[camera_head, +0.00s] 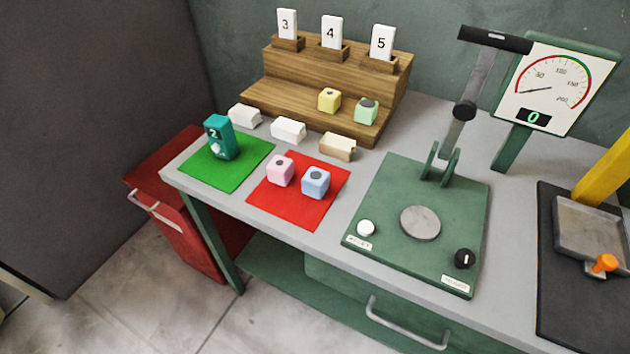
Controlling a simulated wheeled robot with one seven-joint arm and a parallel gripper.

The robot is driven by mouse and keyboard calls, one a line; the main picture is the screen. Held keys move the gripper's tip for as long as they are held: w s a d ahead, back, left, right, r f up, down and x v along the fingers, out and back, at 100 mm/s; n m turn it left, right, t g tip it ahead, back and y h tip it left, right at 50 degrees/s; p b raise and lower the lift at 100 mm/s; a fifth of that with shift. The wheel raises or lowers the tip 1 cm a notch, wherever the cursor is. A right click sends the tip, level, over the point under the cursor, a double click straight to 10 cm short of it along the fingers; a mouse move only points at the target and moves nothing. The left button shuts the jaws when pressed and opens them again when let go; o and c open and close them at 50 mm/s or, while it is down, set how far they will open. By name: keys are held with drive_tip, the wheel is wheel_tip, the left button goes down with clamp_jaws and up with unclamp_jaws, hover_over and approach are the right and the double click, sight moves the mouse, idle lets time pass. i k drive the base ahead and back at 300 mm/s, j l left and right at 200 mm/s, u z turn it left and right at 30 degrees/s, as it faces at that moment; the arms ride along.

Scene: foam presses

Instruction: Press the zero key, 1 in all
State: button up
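A green press base (400,262) stands on the grey bench. A white round button (366,228) sits at its front left corner, with a label beside it too small to read surely; it looks like the zero key. A black knob (465,259) is at the front right corner. A round metal plate (420,222) lies in the middle of the base. The press lever (482,75) is raised behind it. A dial (556,85) at the back has its needle near the low end, and its display (533,117) reads 0. My gripper is not in view.
A pink cube (280,170) and a blue cube (315,181) sit on a red mat (300,215). A teal counter (220,138) reading 2 stands on a green mat (212,178). A wooden stepped rack (330,75) is behind. A black pad (570,305) lies at right.

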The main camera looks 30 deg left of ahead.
sight(215, 148)
drive_tip(key=u, duration=1.3)
